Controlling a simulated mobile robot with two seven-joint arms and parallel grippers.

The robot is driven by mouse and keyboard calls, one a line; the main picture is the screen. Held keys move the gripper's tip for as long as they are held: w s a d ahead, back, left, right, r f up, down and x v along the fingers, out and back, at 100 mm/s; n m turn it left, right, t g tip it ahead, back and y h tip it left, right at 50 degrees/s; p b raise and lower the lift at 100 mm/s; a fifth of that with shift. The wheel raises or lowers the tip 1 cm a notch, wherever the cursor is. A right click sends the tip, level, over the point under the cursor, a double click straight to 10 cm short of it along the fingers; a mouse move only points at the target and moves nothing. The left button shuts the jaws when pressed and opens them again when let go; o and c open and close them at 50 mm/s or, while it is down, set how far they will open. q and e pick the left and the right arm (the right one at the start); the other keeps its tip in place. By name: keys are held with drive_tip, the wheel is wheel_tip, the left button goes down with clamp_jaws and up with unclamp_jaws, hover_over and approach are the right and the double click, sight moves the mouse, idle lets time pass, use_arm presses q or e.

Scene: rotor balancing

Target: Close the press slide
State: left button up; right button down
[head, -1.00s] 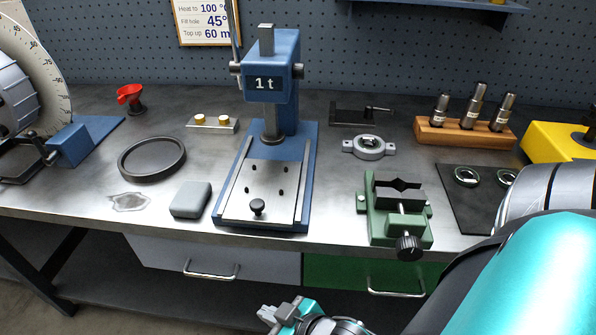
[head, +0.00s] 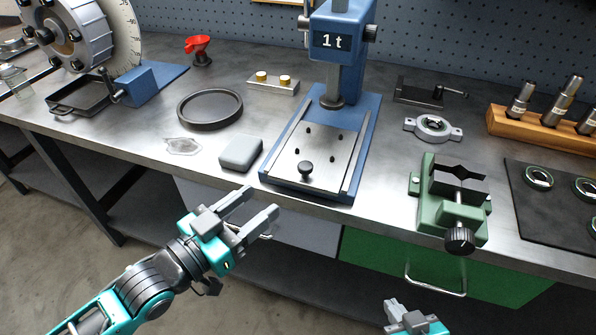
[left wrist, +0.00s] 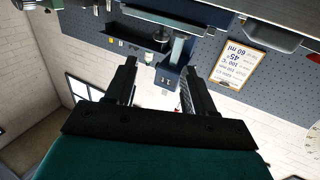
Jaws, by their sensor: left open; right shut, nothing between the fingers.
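The blue press (head: 343,60) marked "1 t" stands on the bench at the upper middle of the head view. Its slide, a light metal plate (head: 320,143) with several dark holes and a black knob (head: 306,168) at the front, lies between rails on the blue base. My left gripper (head: 262,207) is open and empty, in front of the bench edge, below and left of the knob and apart from it. Its fingers also show in the left wrist view (left wrist: 160,80). My right gripper (head: 393,310) is shut and empty at the bottom, partly cut off by the frame.
A green vise (head: 450,200) stands right of the press at the front edge. A grey drawer and a green drawer (head: 400,265) lie below the benchtop.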

sight(301, 169)
use_arm(q)
drive_tip(key=x, duration=1)
drive_tip(key=shift+w+d, duration=0.2)
drive_tip(key=shift+w, duration=0.1)
drive_tip(key=shift+c, duration=0.3)
clamp_jaws()
